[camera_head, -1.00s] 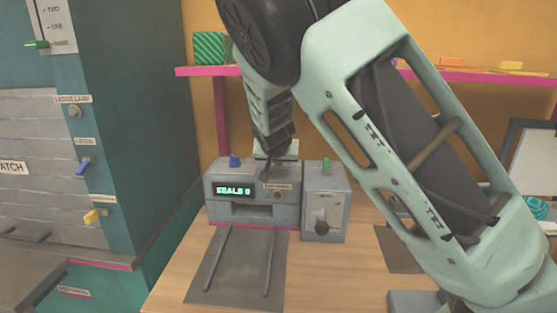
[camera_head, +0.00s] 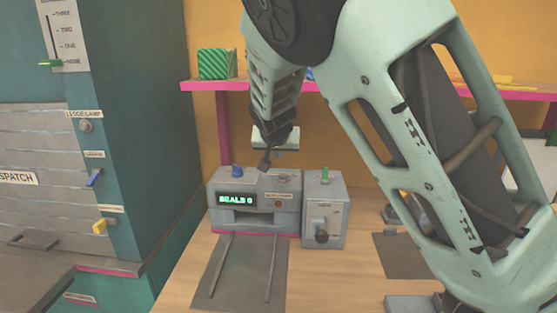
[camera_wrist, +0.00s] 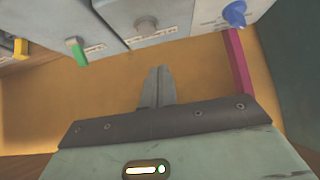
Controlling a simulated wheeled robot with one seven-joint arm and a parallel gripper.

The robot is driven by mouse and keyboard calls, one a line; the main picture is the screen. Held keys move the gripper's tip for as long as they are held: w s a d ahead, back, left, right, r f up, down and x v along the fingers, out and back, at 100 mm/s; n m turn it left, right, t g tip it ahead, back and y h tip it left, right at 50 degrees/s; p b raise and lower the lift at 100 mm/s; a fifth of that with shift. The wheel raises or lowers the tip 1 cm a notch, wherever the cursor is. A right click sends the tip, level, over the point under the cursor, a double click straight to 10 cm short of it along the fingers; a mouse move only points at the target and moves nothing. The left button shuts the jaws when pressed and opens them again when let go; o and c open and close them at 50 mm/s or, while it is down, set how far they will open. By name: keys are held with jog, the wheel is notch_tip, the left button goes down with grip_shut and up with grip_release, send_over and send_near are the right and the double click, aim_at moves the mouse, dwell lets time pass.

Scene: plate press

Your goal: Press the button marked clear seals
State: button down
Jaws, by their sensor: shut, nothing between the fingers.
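The grey press unit (camera_head: 225,222) stands on the wooden table, with a green display (camera_head: 236,199) reading "SEALS 0". A blue knob (camera_head: 237,171) stands on its top left, and a small brown round button (camera_head: 278,204) is on its front under a label too small to read. In the wrist view a grey round button (camera_wrist: 147,22) sits on a grey top beside a label I cannot read; the blue knob (camera_wrist: 235,13) is to its right. My gripper (camera_head: 264,164) is shut and empty, pointing down just above the unit's top. Its fingers (camera_wrist: 157,75) show together in the wrist view.
A grey box (camera_head: 322,225) with a green lever (camera_head: 325,175) and a dark knob stands right of the press. A teal cabinet (camera_head: 150,160) with switches is at the left. A pink shelf (camera_head: 350,88) runs behind. A plate with two rails lies in front.

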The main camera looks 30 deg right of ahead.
jog(key=shift+v, duration=2.55)
jog(key=shift+w, duration=0.1)
jog(key=s+a+f+n+g+y, duration=0.4)
jog(key=s+a+f, duration=0.6)
jog(key=s+a, duration=0.15)
jog(key=s+a+n+g, duration=0.1)
jog(key=s+a+n, duration=0.1)
jog(key=s, duration=0.6)
jog(key=s+a+n+g+y, duration=0.1)
jog(key=s+a+n, duration=0.2)
jog(key=s+n, duration=0.2)
jog(key=s+a+n+g, duration=0.1)
jog(key=s+a+n, duration=0.2)
jog(key=s, duration=0.9)
jog(key=shift+r+n+g+y, duration=0.2)
jog(key=shift+n+g+y, duration=0.1)
jog(key=shift+g, duration=0.1)
jog(key=shift+w, duration=0.1)
